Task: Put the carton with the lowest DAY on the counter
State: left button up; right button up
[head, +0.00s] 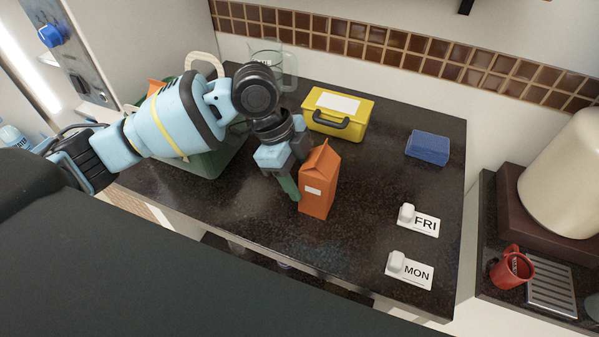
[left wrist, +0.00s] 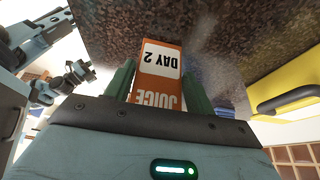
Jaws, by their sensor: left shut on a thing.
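An orange juice carton (head: 319,185) with a gable top is upright over the dark counter (head: 375,165). Whether its base touches the counter is hard to tell. My left gripper (head: 296,180) is shut on it from the left side. In the left wrist view the carton (left wrist: 158,75) sits between the two green fingers, and its white label reads DAY 2, upside down. Another orange shape (head: 155,87) shows in a green container (head: 205,163) behind my left arm, mostly hidden. A small, blurred arm end, perhaps my right gripper (left wrist: 76,74), shows in the left wrist view.
A yellow box (head: 352,121) with a black handle stands behind the carton, near a glass jug (head: 289,70). A blue block (head: 428,147) and the FRI (head: 427,223) and MON (head: 416,274) cards lie to the right. Counter between is clear.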

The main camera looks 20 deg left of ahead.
pick_arm(q)
jog(key=o, duration=1.4)
jog(key=v, duration=1.2)
